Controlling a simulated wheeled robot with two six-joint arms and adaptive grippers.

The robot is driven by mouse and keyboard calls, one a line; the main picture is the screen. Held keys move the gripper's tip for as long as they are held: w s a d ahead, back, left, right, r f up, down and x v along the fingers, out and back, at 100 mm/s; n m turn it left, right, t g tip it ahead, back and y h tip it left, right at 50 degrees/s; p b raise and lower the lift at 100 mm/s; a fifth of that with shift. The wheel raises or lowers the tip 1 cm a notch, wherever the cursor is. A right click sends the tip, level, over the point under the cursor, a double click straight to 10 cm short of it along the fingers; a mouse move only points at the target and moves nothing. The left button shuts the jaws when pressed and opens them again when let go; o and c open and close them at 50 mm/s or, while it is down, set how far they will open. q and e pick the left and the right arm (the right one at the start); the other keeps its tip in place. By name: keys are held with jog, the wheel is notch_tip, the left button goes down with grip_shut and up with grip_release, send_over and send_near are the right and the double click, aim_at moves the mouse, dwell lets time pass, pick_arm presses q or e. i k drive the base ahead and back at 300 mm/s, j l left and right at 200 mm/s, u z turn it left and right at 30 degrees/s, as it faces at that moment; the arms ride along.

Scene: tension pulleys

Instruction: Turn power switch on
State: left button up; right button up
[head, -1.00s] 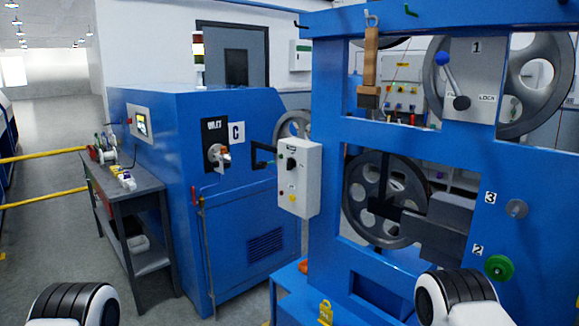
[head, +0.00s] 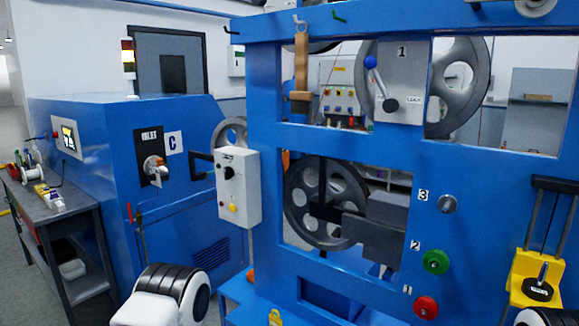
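A light grey control box (head: 240,190) is fixed to the left post of the blue machine frame. It bears a black rotary knob (head: 229,172), a small label above it and a yellow button (head: 232,208) lower down. The knob is small, and I cannot read its position. No other control here is clearly marked as a power switch. Parts of my left and right arms show at the bottom edge, below the box and at the far right. Neither gripper is in view.
The blue frame (head: 262,110) holds large grey wheels (head: 325,200), a blue-knobbed lever (head: 371,62), a green knob (head: 435,262) and a red knob (head: 426,307). A blue cabinet (head: 95,140) marked C stands left, beside a grey side table (head: 50,208).

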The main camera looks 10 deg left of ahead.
aim_at(229, 172)
jog(key=i+j+z, duration=0.2)
jog(key=j+z, duration=0.2)
jog(key=j, duration=0.25)
jog(key=i+j+z, duration=0.1)
jog(key=j+z, duration=0.3)
jog(key=j, duration=0.25)
jog(key=j+z, duration=0.4)
jog(key=j, duration=0.25)
